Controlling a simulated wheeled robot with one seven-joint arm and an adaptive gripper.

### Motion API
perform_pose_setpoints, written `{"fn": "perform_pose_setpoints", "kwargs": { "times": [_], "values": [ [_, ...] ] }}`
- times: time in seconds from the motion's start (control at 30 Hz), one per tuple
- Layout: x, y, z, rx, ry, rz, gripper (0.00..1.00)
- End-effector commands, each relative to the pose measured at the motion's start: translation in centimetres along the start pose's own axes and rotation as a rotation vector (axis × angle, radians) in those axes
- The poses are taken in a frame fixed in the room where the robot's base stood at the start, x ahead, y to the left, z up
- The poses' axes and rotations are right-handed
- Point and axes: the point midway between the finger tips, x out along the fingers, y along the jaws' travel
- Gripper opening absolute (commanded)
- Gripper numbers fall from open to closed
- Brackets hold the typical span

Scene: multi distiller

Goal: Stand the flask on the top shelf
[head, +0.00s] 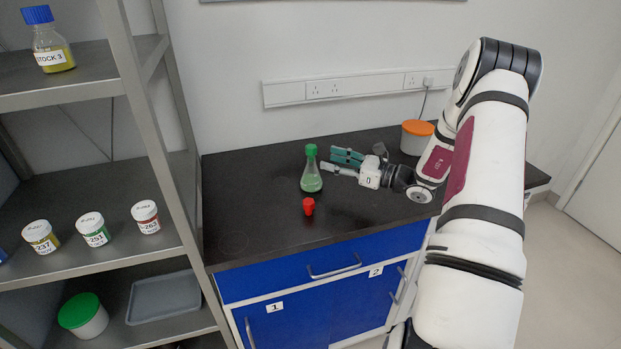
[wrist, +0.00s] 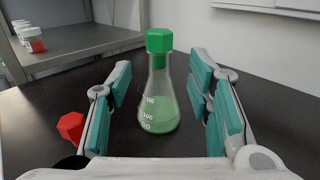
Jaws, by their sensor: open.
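The flask (head: 311,172) is a clear cone with pale green liquid and a green cap. It stands upright on the black bench top. In the wrist view the flask (wrist: 158,92) stands ahead, between the two teal-padded fingers of my gripper (wrist: 160,100), with gaps on both sides. My gripper (head: 338,162) is open and low over the bench, just right of the flask, and holds nothing. The top shelf (head: 90,68) is on the metal rack at the left, and bears a bottle labelled STOCK 3 (head: 50,45) with a blue cap and yellow liquid.
A red stopper-like piece (head: 308,206) is on the bench in front of the flask. A white tub with an orange lid (head: 416,137) stands at the back right. The middle shelf (head: 110,250) holds several labelled jars. A rack post (head: 150,130) rises beside the bench.

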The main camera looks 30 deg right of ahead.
Motion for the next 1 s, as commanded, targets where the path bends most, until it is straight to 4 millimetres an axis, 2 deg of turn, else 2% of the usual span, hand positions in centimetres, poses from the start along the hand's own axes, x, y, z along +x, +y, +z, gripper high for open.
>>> {"fn": "perform_pose_setpoints", "kwargs": {
  "times": [0.1,0.37,0.7,0.93,1.0],
  "values": [
    [1.4,0.1,0.0,0.0,0.0,0.002,0.47],
    [2.9,0.1,-0.1,0.0,0.001,0.003,0.47],
    [7.1,0.2,-0.1,-0.001,0.0,0.002,0.47],
    [7.3,0.1,-0.1,-0.001,0.0,0.001,0.47],
    [7.3,0.1,-0.1,-0.001,0.0,0.001,0.31]
  ]
}}
